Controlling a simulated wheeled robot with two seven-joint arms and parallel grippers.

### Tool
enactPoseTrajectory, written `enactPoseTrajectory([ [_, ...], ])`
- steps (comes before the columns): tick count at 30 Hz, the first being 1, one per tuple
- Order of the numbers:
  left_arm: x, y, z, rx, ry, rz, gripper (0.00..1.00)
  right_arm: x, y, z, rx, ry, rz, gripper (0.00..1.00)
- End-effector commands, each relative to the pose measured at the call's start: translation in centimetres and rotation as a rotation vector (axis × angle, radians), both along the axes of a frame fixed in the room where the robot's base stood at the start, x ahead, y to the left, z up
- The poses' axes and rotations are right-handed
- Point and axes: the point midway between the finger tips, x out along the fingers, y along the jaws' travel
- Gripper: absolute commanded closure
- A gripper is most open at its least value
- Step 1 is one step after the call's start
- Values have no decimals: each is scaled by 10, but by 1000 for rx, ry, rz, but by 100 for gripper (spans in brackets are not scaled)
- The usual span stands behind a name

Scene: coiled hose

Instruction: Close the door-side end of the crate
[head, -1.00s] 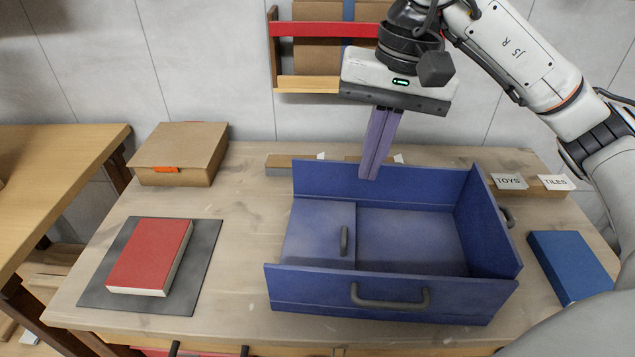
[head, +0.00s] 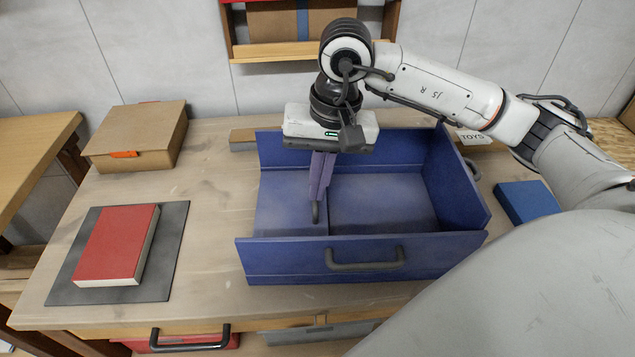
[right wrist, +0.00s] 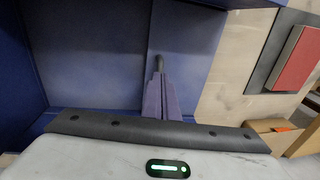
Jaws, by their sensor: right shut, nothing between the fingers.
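The blue crate (head: 270,262) stands on the table, with its front, back and right walls upright. Its left end has no upright wall; an end panel (head: 285,208) lies folded down inward over the floor there, with a dark handle (head: 316,212) near its inner edge. The panel (right wrist: 190,50) and handle (right wrist: 160,64) also show in the right wrist view. My right gripper (head: 318,200) is shut and empty, pointing down inside the crate, its fingertips at the handle. I cannot tell whether they touch it. My left gripper is not in view.
A red book (head: 115,245) lies on a dark mat (head: 165,270) at left. A cardboard box (head: 140,135) stands behind it. A blue book (head: 525,200) lies right of the crate, near a "TOYS" label (head: 472,137). Bare table separates the mat and crate.

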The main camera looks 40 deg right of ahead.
Motion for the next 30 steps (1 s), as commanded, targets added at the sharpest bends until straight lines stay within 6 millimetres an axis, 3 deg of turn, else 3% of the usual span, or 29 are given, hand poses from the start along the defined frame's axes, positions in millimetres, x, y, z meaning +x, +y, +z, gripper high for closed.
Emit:
enactPoseTrajectory([
  [18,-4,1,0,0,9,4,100,0,0,2,0,-1,-1,100],
  [22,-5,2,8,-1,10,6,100,-1,-3,19,0,-3,-3,100],
  [26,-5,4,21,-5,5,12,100,-4,-8,48,-1,-5,-8,100],
  [30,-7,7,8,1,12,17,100,-9,-12,75,1,-7,-5,100],
])
